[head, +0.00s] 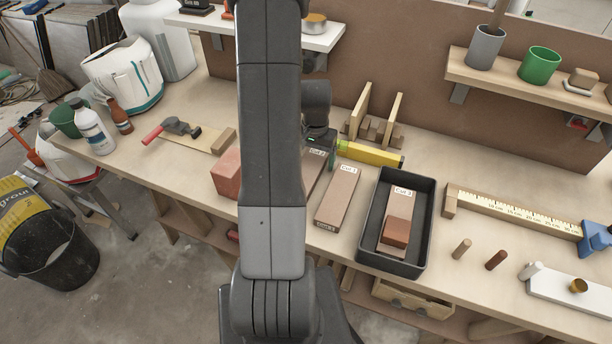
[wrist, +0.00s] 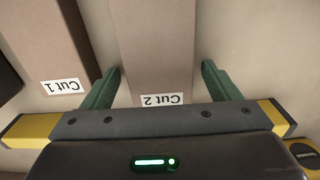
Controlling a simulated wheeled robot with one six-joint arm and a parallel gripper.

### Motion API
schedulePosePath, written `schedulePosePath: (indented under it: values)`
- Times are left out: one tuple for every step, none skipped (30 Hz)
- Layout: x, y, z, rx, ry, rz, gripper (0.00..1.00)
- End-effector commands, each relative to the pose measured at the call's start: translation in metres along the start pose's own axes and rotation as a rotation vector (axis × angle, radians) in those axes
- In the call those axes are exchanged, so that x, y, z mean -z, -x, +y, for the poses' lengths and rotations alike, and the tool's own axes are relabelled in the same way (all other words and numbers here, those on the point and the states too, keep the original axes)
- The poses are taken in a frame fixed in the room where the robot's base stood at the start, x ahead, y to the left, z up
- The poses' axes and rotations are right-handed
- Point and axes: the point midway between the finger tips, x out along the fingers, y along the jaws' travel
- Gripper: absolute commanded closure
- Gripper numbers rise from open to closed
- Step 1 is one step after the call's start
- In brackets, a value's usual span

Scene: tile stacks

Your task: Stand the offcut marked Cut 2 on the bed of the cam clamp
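The offcut marked Cut 2 (wrist: 155,45) is a flat brown tile lying on the bench. In the head view Cut 2 (head: 313,172) is partly hidden behind my arm. My gripper (wrist: 160,68) is open, with one green finger on each side of Cut 2 near its labelled end. A gap shows at the right finger; the left finger is close to the edge, contact unclear. In the head view my gripper (head: 325,156) is low over the bench. A white board with a gold knob (head: 570,295) at the far right may be the cam clamp; I cannot be sure.
Cut 1 (head: 338,196) lies beside Cut 2. A dark tray (head: 365,238) holds Cut 3 (head: 403,205) with a reddish block on it. A yellow tool (head: 370,154) and wooden rack stand behind. A pinkish block (head: 227,174) is left.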

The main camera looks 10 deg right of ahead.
Motion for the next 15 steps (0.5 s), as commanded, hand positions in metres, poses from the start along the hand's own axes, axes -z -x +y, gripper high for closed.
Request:
schedulePosePath:
  values:
    - [0.0001, 0.0001, 0.0, 0.0, 0.0, 0.0, 0.28]
    - [0.0001, 0.0001, 0.0, 0.0, 0.0, 0.0, 0.34]
    - [0.0001, 0.0002, 0.0, 0.0, 0.0, 0.0, 0.42]
    - [0.0001, 0.0002, 0.0, 0.0, 0.0, 0.0, 0.48]
    - [0.0001, 0.0002, 0.0, 0.0, 0.0, 0.0, 0.54]
    - [0.0001, 0.0002, 0.0, 0.0, 0.0, 0.0, 0.62]
    - [0.0001, 0.0002, 0.0, 0.0, 0.0, 0.0, 0.68]
    - [0.0002, 0.0005, -0.0001, 0.0, 0.0, 0.0, 0.71]
    - [0.0002, 0.0005, -0.0001, 0.0, 0.0, 0.0, 0.76]
    - [0.0002, 0.0005, -0.0001, 0.0, 0.0, 0.0, 0.76]
    - [0.0002, 0.0006, -0.0001, 0.0, 0.0, 0.0, 0.76]
    - [0.0002, 0.0006, -0.0001, 0.0, 0.0, 0.0, 0.76]
    - [0.0003, 0.0007, -0.0001, 0.0, 0.0, 0.0, 0.76]
    - [0.0003, 0.0011, -0.0001, 0.0, 0.0, 0.001, 0.76]
    - [0.0004, 0.0023, -0.0002, 0.0, 0.0, 0.001, 0.76]
